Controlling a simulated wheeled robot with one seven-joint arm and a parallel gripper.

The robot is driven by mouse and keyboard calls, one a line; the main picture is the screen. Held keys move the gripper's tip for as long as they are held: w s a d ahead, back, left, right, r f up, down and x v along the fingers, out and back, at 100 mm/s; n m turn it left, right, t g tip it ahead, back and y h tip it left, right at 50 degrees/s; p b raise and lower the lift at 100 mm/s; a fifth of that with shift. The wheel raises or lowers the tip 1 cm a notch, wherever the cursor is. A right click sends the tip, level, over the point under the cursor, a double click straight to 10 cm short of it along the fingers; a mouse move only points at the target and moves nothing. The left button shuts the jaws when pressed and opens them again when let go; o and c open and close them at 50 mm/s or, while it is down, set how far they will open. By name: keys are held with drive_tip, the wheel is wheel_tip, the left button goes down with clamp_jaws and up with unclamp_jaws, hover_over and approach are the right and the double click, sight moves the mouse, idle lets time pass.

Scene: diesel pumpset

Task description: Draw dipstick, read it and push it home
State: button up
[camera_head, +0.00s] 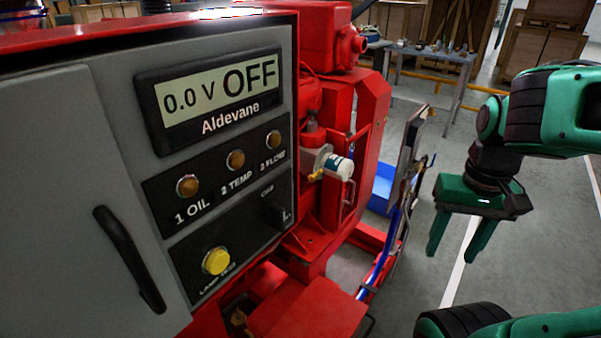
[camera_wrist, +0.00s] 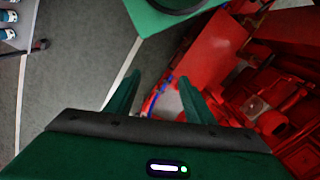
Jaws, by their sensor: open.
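My gripper (camera_head: 457,246) is open and empty, with its fingers pointing down, in the right of the head view. It hangs over the floor to the right of the red pumpset (camera_head: 375,110), apart from it. In the wrist view my gripper (camera_wrist: 158,95) shows its two green fingers spread, with red machine parts (camera_wrist: 265,95) to their right. I cannot make out the dipstick in either view. The grey control panel (camera_head: 215,130) on the pumpset reads "0.0 V OFF".
A white filter-like cylinder (camera_head: 340,167) sticks out of the pumpset's side. A blue bin (camera_head: 381,188) is on the floor beyond the upright panel edge (camera_head: 410,150). A workbench (camera_head: 436,55) and wooden crates (camera_head: 541,45) stand behind.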

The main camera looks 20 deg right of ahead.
drive_tip(key=shift+w+f, duration=0.15)
drive_tip(key=shift+w, duration=0.2)
drive_tip(key=shift+c, duration=0.9)
drive_tip(key=shift+r, duration=0.2)
drive_tip(key=c, duration=0.5)
drive_tip(key=w+r+t, duration=0.1)
drive_tip(key=w, duration=0.4)
drive_tip(key=w+a+r+m+t, duration=0.1)
drive_tip(key=w, duration=0.5)
drive_tip(key=w+a+r+m+t+y, duration=0.1)
drive_tip(key=w, duration=0.4)
drive_tip(key=shift+w+r+t, duration=0.25)
drive_tip(key=shift+r+t, duration=0.05)
drive_tip(key=shift+r, duration=0.1)
clamp_jaws()
drive_tip(key=m+t+y, duration=0.3)
approach(319, 173)
drive_tip(key=x, duration=0.6)
drive_tip(key=shift+w+a+f, duration=0.15)
drive_tip(key=shift+w+a, duration=0.05)
drive_tip(key=shift+w, duration=0.05)
